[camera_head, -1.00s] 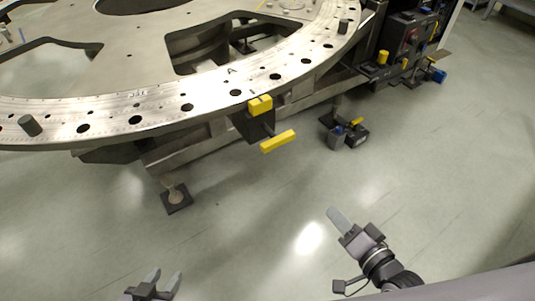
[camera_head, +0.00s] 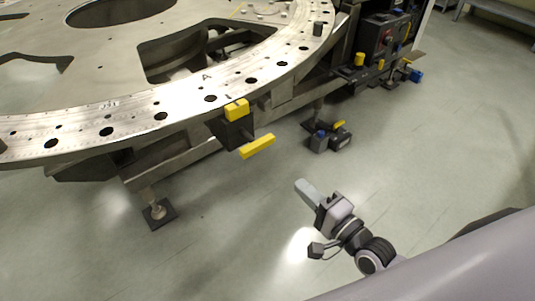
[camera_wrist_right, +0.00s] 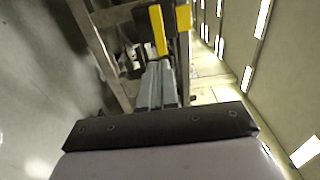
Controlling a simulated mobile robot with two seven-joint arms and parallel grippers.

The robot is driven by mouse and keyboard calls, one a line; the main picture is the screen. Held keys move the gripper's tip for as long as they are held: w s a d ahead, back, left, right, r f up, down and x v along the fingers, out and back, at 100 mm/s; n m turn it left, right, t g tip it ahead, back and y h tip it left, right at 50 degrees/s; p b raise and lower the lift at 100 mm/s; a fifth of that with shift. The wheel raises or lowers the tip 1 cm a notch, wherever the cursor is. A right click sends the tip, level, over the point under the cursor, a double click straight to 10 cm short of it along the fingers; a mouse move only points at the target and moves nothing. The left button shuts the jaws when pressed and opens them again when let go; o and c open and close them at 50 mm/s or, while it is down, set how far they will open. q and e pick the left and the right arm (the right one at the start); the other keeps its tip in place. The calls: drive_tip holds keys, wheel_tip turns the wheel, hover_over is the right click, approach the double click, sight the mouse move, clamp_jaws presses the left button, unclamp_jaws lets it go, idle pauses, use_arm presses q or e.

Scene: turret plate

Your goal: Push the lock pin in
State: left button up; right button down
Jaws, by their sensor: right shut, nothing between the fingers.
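The lock pin has a yellow bar handle (camera_head: 257,146) that sticks out from a dark block with a yellow top (camera_head: 236,110) at the rim of the round metal turret plate (camera_head: 180,104). My right gripper (camera_head: 307,190) is shut and empty, below and to the right of the handle and apart from it in the head view. In the right wrist view the shut fingers (camera_wrist_right: 159,85) point toward the yellow handle (camera_wrist_right: 158,30), with a second yellow part (camera_wrist_right: 183,17) beside it. How deep the pin sits is hidden. My left gripper is out of view.
A black box with a yellow top (camera_head: 340,136) is on the floor under the frame. A dark control box (camera_head: 382,38) stands at the upper right. A support foot (camera_head: 158,212) rests on the floor at left. The floor between my right gripper and the plate is clear.

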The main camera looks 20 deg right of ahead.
approach(260, 148)
drive_tip(key=x, duration=0.5)
drive_tip(key=shift+r, duration=0.1)
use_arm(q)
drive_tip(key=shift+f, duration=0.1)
use_arm(e)
drive_tip(key=shift+x, duration=0.95)
